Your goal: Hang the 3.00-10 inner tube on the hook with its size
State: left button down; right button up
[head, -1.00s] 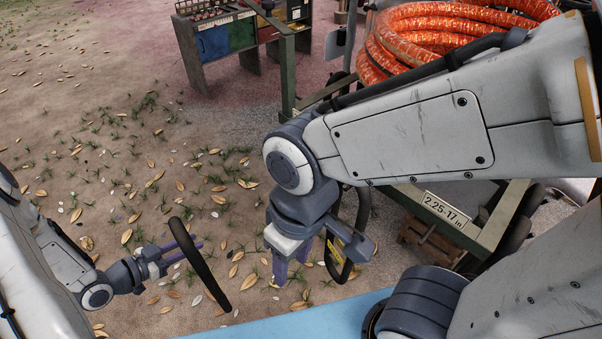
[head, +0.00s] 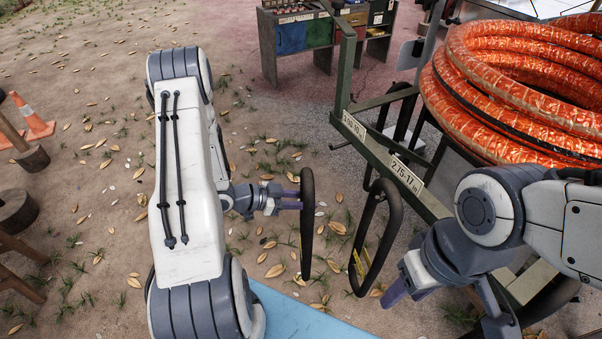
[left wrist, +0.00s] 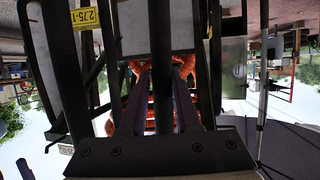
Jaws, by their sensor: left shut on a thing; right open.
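My left gripper (head: 298,205) is shut on a black inner tube (head: 307,245), seen nearly edge-on and upright, beside the cart's green rail. In the left wrist view the tube (left wrist: 162,50) runs as a dark bar between the fingers (left wrist: 162,105). I cannot read a size on it. A size plate (head: 354,126), which looks like 3.00-10 in, is on the rail. Its hook is not clear. A second black tube (head: 390,240) with a yellow tag is right of the held one, by the 2.75-17 in plate (head: 405,175). My right gripper (head: 400,291) is open and empty.
Orange hose coils (head: 520,85) lie on the cart. A yellow tag (left wrist: 84,19) reading 2.75-1 shows close by in the left wrist view. A rack of coloured bins (head: 320,30) stands behind. Traffic cones (head: 34,118) and wooden stools are at left; the ground between is open.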

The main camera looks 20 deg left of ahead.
pick_arm(q)
jog(key=w+a+r+n+t+y, duration=0.15)
jog(key=a+r, duration=0.25)
jog(key=r, duration=0.4)
jog(key=r+b+x, duration=0.1)
jog(key=b+x, duration=0.4)
jog(key=x, duration=0.7)
jog(key=shift+w+b, duration=0.2)
jog(key=shift+b, duration=0.1)
dwell(0.6)
jog(key=shift+d+r+h, duration=0.1)
jog(key=shift+r+h, duration=0.05)
jog(key=shift+h, duration=0.1)
dwell(0.3)
jog(key=c, duration=0.5)
grip_release()
jog(key=shift+c, duration=0.2)
